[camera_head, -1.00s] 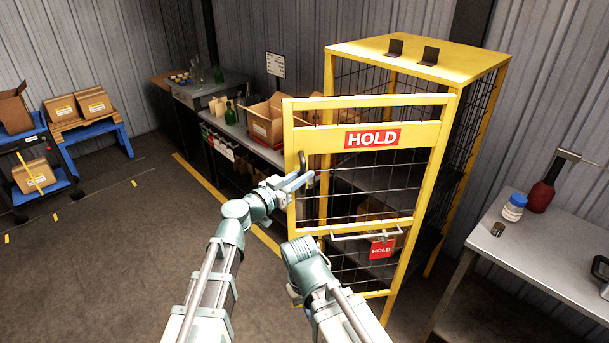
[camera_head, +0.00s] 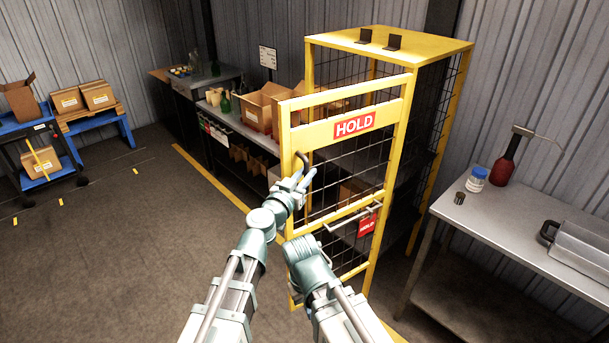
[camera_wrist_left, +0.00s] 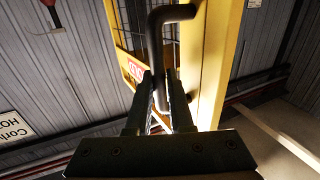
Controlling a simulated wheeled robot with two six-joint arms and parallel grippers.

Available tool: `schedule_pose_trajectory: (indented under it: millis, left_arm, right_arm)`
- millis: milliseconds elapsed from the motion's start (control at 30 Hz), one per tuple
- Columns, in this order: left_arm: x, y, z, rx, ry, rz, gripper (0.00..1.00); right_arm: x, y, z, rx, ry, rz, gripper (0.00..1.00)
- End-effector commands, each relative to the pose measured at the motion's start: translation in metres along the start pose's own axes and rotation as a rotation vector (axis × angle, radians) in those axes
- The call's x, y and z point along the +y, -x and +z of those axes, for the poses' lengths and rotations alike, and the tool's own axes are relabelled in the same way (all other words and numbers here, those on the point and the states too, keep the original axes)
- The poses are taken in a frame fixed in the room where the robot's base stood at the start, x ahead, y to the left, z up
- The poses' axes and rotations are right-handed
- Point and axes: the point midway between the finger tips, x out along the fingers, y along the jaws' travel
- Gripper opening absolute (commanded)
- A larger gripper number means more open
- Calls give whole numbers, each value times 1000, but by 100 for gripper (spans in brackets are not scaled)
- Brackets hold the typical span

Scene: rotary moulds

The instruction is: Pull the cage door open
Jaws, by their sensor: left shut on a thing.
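The cage door (camera_head: 335,129) is a yellow frame with wire mesh and a red HOLD sign (camera_head: 354,125). It stands partly open, its left edge swung out from the yellow cage (camera_head: 440,47). A dark bent handle (camera_head: 301,158) is on the door's left edge. My left gripper (camera_head: 304,178) is shut on this handle. In the left wrist view, the fingers (camera_wrist_left: 160,90) are on either side of the handle (camera_wrist_left: 154,40), beside the yellow door frame (camera_wrist_left: 217,60). My right arm is folded low before the door; its gripper cannot be made out.
A steel table (camera_head: 470,212) with a red bottle (camera_head: 504,163) and a white jar (camera_head: 476,180) stands right of the cage. A shelf (camera_head: 245,137) with boxes is behind the door at left. The floor (camera_head: 110,220) at left is clear.

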Motion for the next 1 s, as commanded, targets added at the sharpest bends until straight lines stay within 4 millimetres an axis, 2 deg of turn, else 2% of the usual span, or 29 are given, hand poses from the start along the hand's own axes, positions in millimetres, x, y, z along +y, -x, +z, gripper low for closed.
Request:
schedule_pose_trajectory:
  millis: [300, 333, 467, 500, 833, 1000]
  left_arm:
    - [4, -4, -1, 1, 2, 9, 0]
    - [4, -4, -1, 1, 2, 10, 23]
    - [3, -3, -1, 0, 1, 7, 47]
    - [2, -3, -1, 0, 1, 7, 50]
    - [1, 0, 0, 0, 0, 3, 50]
    - [1, 10, 0, 0, 0, 3, 50]
  right_arm:
    - [0, 1, 0, 0, 0, 0, 0]
    - [0, 1, 0, 0, 0, 0, 0]
    - [0, 1, 0, 0, 0, 0, 0]
    - [0, 1, 0, 0, 0, 0, 0]
    - [0, 0, 0, 0, 0, 0, 0]
    - [0, 0, 0, 0, 0, 0, 0]
